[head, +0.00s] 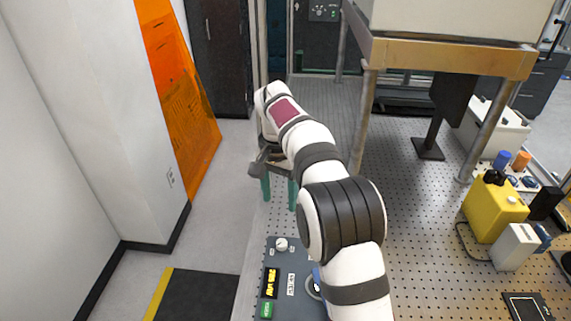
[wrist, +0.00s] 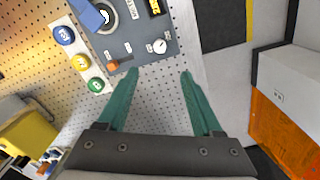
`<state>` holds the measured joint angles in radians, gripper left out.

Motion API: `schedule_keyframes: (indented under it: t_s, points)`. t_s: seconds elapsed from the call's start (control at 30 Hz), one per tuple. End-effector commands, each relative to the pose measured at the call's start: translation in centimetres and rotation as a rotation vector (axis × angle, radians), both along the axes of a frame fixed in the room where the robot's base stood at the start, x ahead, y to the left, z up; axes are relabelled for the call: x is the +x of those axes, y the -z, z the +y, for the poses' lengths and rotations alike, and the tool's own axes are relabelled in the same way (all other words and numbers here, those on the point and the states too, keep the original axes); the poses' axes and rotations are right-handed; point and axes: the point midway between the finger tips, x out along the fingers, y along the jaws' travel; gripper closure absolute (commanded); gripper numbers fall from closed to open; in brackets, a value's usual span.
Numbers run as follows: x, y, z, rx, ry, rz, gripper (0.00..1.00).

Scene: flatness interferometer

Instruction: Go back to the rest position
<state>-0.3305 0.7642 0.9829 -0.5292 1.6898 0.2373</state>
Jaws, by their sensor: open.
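My gripper (head: 279,188) hangs from my arm over the left edge of the perforated table in the head view. In the wrist view its two green fingers (wrist: 160,76) are spread apart with nothing between them. Below it, past the fingertips, lies a grey control panel (wrist: 185,38) with a white knob (wrist: 159,46) and an orange-tipped lever (wrist: 113,65). The panel also shows in the head view (head: 285,262), partly hidden by my arm. The fingers look clear of the panel, though the exact height is hard to tell.
The perforated table (head: 420,215) has bare room to the right of my arm. A yellow box (head: 493,208) stands there. A raised platform on legs (head: 450,57) is at the back right. A white wall and an orange translucent sheet (head: 180,95) are left.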

Motion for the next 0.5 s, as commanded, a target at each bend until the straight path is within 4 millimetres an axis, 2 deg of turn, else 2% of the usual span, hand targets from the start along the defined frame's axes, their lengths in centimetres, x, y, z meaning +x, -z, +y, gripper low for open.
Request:
schedule_keyframes:
  t_s: [0.07, 0.17, 0.27, 0.33, 0.37, 0.4, 0.5]
  points:
    - [-0.1, -0.1, -0.1, 0.001, 0.001, 0.0, 0.33]
    - [-2.2, -2.3, -2.1, 0.016, 0.006, 0.004, 0.33]
    - [-8.3, -5.6, -6.1, 0.051, 0.015, 0.012, 0.33]
    - [-14.3, -6.7, -8.9, 0.082, 0.024, 0.017, 0.33]
    - [-16.9, -6.8, -9.8, 0.093, 0.028, 0.018, 0.33]
    - [-20.4, -6.5, -10.8, 0.11, 0.034, 0.018, 0.33]
    - [-27.8, -4.6, -12.2, 0.144, 0.05, 0.016, 0.33]
